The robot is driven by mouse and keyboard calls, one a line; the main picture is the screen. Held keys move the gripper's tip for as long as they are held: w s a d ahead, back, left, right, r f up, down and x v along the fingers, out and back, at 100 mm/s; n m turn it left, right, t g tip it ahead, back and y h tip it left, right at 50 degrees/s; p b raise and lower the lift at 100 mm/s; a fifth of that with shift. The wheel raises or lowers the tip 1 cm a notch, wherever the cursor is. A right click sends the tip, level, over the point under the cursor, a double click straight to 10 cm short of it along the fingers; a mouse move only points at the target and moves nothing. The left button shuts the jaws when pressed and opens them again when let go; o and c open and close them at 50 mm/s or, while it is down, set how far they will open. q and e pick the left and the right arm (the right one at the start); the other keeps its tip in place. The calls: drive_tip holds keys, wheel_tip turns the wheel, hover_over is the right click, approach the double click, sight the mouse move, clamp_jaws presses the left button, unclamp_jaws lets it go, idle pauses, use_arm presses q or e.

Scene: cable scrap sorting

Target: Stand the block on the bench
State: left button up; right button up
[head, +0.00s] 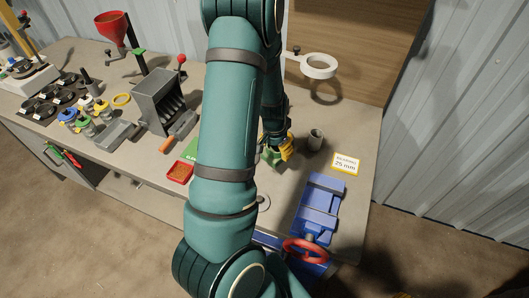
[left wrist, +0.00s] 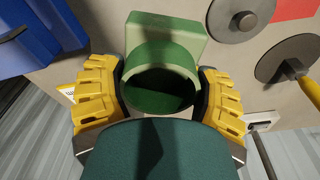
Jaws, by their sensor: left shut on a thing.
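The block is green with a wide round bore. In the left wrist view the block (left wrist: 165,32) sits between the yellow fingers of my left gripper (left wrist: 163,92), which is shut on it. In the head view the block (head: 271,156) shows only in part beside the yellow fingers of my left gripper (head: 284,149), over the bench (head: 355,115). My arm hides much of the area around it. I cannot tell whether the block touches the bench top.
A blue vise (head: 317,207) with a red handwheel (head: 305,250) is nearer.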

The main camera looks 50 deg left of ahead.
sight(276, 150)
use_arm(q)
wheel_tip(276, 150, down, 4)
drive_tip(key=shift+w+a+r, duration=0.1)
drive_tip(key=shift+r, duration=0.05)
drive_tip(key=shift+f+b, duration=0.35)
drive_tip(key=shift+f, duration=1.65)
drive_tip(key=shift+r, duration=0.1)
drive_tip(key=o, duration=1.3)
